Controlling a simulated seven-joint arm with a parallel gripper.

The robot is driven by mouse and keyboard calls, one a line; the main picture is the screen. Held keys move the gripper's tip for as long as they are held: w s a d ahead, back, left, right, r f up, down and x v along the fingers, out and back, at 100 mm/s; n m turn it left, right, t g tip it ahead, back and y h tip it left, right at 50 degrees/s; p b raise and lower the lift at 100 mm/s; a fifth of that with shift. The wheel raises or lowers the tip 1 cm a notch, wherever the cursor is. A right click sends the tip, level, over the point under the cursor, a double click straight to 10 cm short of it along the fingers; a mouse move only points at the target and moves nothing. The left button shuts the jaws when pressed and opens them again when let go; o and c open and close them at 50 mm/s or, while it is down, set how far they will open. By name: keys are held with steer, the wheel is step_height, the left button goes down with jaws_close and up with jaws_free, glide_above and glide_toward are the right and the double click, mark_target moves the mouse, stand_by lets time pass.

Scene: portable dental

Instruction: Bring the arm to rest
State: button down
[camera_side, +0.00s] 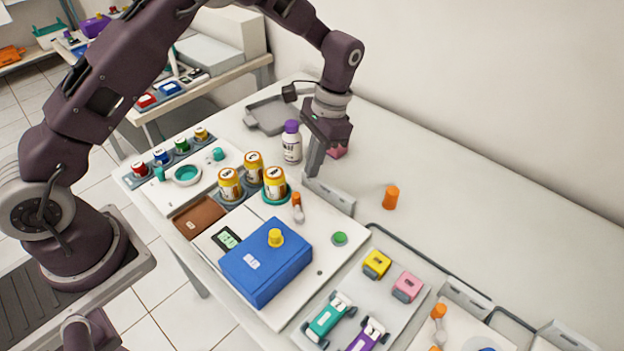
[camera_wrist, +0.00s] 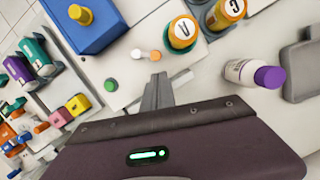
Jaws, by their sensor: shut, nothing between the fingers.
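My gripper (camera_side: 313,174) points down over the white table (camera_side: 455,210), beside the white bottle with a purple cap (camera_side: 292,145). Its fingers are together and hold nothing. In the wrist view the shut fingers of my gripper (camera_wrist: 157,80) reach toward an orange-and-white piece (camera_wrist: 147,55). The bottle also shows in the wrist view (camera_wrist: 240,72), to the right of the fingers. I cannot tell the exact height of the fingertips above the table.
Yellow-labelled jars (camera_side: 230,185) stand left of my gripper. A blue box (camera_side: 265,262) with a yellow knob is in front. An orange cylinder (camera_side: 390,197) stands to the right. A grey tray (camera_side: 265,120) lies behind. The table's right back part is clear.

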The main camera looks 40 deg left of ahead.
steer(key=shift+w+r, duration=0.1)
steer(key=shift+r, duration=0.55)
steer(key=s+a+r+n+t+h, duration=0.1)
steer(key=s+r+t, duration=0.1)
steer(key=s+r, duration=0.6)
steer(key=s+a+r+n+t, duration=0.1)
steer(key=s+a+r+t, duration=0.15)
steer(key=r, duration=0.95)
steer(key=s+r+n+t, duration=0.1)
steer(key=s+n+t, duration=0.1)
steer(key=s, duration=1.4)
steer(key=shift+s+a+r+t, duration=0.2)
steer(key=shift+s+t, duration=0.15)
steer(key=shift+t, duration=0.5)
